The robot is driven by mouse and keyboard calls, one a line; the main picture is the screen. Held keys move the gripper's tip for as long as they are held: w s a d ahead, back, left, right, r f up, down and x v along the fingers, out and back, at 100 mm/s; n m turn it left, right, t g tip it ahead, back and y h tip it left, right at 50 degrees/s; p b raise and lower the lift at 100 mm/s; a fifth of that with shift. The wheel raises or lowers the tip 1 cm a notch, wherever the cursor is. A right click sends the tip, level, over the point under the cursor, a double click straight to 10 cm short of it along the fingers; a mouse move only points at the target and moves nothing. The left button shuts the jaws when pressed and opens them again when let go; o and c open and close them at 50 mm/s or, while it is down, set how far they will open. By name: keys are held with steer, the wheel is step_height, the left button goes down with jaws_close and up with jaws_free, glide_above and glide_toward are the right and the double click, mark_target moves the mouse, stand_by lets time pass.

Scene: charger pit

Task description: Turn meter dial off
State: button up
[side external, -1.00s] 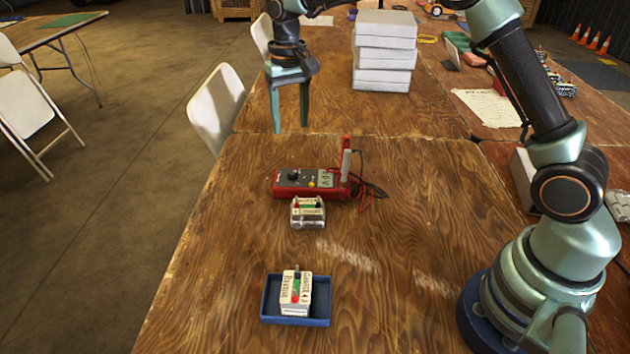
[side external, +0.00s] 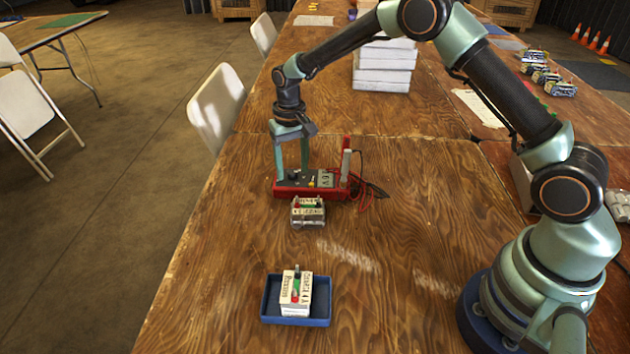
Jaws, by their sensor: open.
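The red meter (side external: 318,191) lies on the wooden table, with a small display at its right part and red and dark leads at its right end. Its black dial (side external: 294,176) is on the left part of its face. My gripper (side external: 292,176) is open and points down, its two fingers apart at the meter, one to each side of the dial in the picture. I cannot tell whether the fingertips touch the dial or the meter. The dial's pointing direction is too small to read.
A small battery-like block (side external: 307,212) lies just in front of the meter. A blue tray (side external: 322,311) holding a similar block (side external: 296,291) stands nearer. A stack of white boxes (side external: 383,72) stands behind. The table left of the tray is clear.

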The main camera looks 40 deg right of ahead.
jaws_close()
stand_by(0.4)
steer(key=n, duration=0.5)
steer(key=shift+n, duration=0.4)
steer(key=n, duration=0.6)
stand_by(0.4)
jaws_free()
